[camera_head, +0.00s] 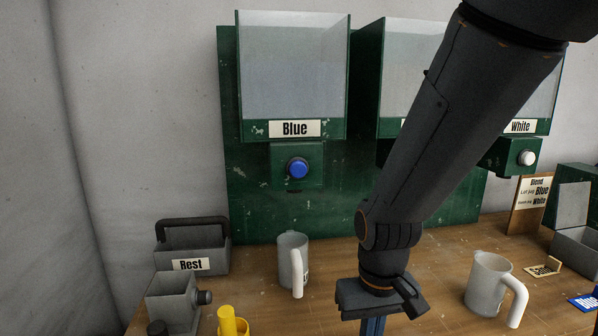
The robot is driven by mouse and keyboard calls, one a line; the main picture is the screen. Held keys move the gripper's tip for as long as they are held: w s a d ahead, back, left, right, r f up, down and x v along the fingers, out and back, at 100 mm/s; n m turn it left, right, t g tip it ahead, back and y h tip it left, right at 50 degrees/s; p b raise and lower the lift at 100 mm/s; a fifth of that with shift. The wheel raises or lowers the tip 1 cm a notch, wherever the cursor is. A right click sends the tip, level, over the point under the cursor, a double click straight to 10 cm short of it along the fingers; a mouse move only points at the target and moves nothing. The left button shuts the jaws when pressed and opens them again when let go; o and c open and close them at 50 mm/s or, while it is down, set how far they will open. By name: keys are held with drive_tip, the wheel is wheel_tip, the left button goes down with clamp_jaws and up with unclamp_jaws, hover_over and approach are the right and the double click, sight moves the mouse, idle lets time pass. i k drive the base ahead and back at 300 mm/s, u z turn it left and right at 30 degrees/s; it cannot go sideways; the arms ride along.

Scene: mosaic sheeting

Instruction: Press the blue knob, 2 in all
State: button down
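The blue knob (297,168) is round and sits on a green block under the clear bin labelled "Blue" (294,129) on the green back panel. Nothing touches it. My gripper (372,326) points down over the table, to the right of and well below the blue knob. Its fingertips run off the bottom edge, so I cannot see whether it is open or shut. A grey jug (288,254) with a pale handle stands on the table below the blue knob. My arm hides the middle of the panel.
A white knob (527,158) sits under the "White" bin. A second grey jug (482,284) stands right of my gripper. A "Blend" card (530,204) stands at the back right. A grey box labelled "Rest" (215,260) and yellow objects (228,322) are at the left.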

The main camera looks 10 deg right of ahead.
sight(298, 169)
drive_tip(key=k, duration=1)
drive_tip(key=z, duration=0.85)
drive_tip(key=i, duration=0.75)
drive_tip(key=u, duration=0.9)
